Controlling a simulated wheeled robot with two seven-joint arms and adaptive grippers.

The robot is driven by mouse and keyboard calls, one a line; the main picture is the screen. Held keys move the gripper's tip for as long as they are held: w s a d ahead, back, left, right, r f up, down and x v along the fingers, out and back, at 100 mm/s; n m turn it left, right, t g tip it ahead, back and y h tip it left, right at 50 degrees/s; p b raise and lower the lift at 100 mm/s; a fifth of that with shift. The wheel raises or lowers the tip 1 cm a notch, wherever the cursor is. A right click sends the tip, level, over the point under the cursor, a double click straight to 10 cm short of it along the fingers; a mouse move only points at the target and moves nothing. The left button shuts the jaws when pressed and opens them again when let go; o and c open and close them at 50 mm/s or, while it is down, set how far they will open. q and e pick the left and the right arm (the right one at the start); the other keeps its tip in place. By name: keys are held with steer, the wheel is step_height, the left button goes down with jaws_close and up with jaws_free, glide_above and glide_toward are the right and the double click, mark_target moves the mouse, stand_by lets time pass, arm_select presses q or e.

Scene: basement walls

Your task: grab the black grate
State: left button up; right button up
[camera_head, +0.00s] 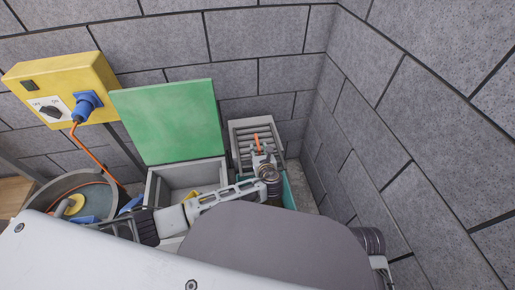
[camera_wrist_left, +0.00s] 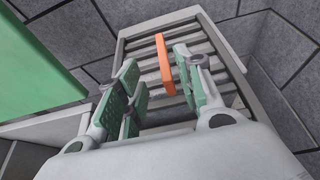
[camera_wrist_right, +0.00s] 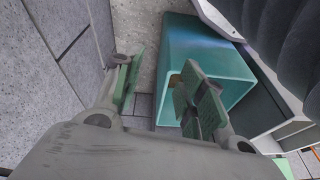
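The grate (camera_head: 242,133) has dark grey slats in a light frame and leans against the back wall. It fills much of the left wrist view (camera_wrist_left: 203,45). An upright orange bar (camera_head: 256,138) stands out from its slats and also shows in the left wrist view (camera_wrist_left: 164,64). My left gripper (camera_head: 262,152) is in front of the grate. Its green-padded fingers are apart on either side of the orange bar's line, with no visible grip on it. My right gripper (camera_wrist_right: 160,72) is open and empty beside a teal bin (camera_wrist_right: 212,48); the head view does not show its fingers.
A light box (camera_head: 187,176) with a raised green lid (camera_head: 170,120) stands left of the grate. A round grey tub (camera_head: 40,200) with loose items is further left. A yellow switch box (camera_head: 62,88) hangs above it. Block walls (camera_head: 400,110) close in at the right.

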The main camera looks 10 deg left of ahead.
mark_target(258, 144)
arm_select(q)
steer(key=shift+w, duration=0.1)
arm_select(e)
steer(key=shift+f, duration=0.15)
arm_select(q)
steer(key=shift+w, duration=0.1)
steer(key=shift+w+a+f+b, duration=0.1)
steer(key=shift+w+b, duration=0.15)
steer(key=shift+b, duration=0.05)
steer(key=shift+w+a+f+b, duration=0.1)
steer(key=shift+w+f+b, duration=0.1)
steer(key=shift+w, duration=0.15)
steer(key=shift+w+a+f+b, duration=0.1)
steer(key=shift+w+b, duration=0.1)
steer(key=shift+w, duration=0.1)
steer(key=shift+w+a+f+b, duration=0.15)
steer(key=shift+w+f+b, duration=0.15)
steer(key=shift+w, duration=0.35)
steer(key=shift+w+a, duration=0.1)
steer(key=shift+w, duration=0.15)
steer(key=shift+w+a+f, duration=0.1)
steer(key=shift+w, duration=0.15)
steer(key=shift+w+b, duration=0.1)
steer(key=shift+b, duration=0.2)
arm_select(e)
steer(key=shift+a+r+t, duration=0.3)
steer(key=shift+a+r, duration=0.1)
steer(key=shift+r, duration=0.05)
